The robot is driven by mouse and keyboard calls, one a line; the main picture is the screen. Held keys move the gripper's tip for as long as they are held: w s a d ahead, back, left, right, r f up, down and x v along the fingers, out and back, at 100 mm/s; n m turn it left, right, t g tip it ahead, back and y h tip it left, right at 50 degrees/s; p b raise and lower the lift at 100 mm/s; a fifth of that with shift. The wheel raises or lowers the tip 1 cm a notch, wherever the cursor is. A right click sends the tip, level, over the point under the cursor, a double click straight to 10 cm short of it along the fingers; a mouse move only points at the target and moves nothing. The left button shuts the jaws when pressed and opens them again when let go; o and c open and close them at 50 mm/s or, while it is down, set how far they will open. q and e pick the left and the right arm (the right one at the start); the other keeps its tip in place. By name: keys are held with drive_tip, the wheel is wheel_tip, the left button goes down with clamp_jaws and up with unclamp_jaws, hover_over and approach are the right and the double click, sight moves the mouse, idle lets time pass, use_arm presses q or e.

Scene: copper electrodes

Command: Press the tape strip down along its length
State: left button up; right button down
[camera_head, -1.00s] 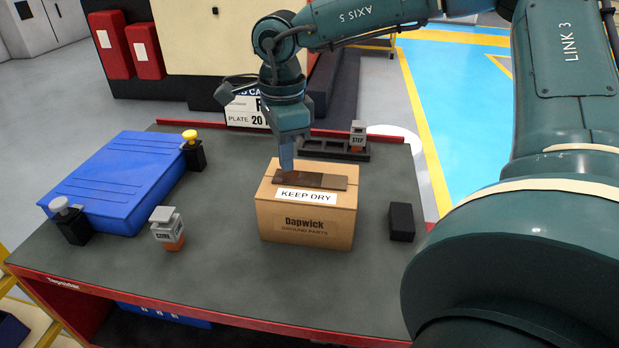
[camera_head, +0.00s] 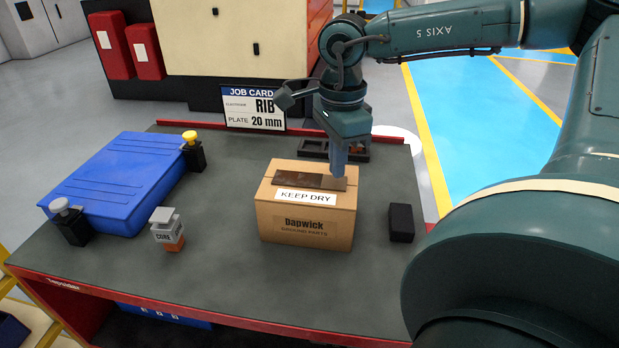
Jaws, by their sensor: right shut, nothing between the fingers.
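The brown tape strip (camera_head: 299,180) lies along the top of a cardboard box (camera_head: 306,222) labelled Dapwick, with a white KEEP DRY label at its front edge. My right gripper (camera_head: 338,174) is shut and empty, pointing down at the right end of the strip. Its fingertips appear to touch the strip or hover just above it; I cannot tell which. They hide a little of the strip's right part. My left gripper is not in view.
A blue case (camera_head: 118,180) lies at the left, between a white-knobbed post (camera_head: 70,222) and a yellow-knobbed post (camera_head: 193,153). A small grey and orange block (camera_head: 167,230) stands left of the box, a black block (camera_head: 401,222) right. A job card (camera_head: 253,107) stands behind. The front tabletop is clear.

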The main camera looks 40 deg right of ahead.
drive_tip(key=shift+f, duration=0.15)
drive_tip(key=shift+f+b, duration=0.85)
drive_tip(key=shift+b, duration=0.1)
drive_tip(key=shift+r, duration=0.2)
drive_tip(key=shift+r+p, duration=0.6)
drive_tip(key=shift+r, duration=0.2)
drive_tip(key=shift+r, duration=0.1)
drive_tip(key=shift+r+p, duration=1.7)
drive_tip(key=shift+r, duration=0.7)
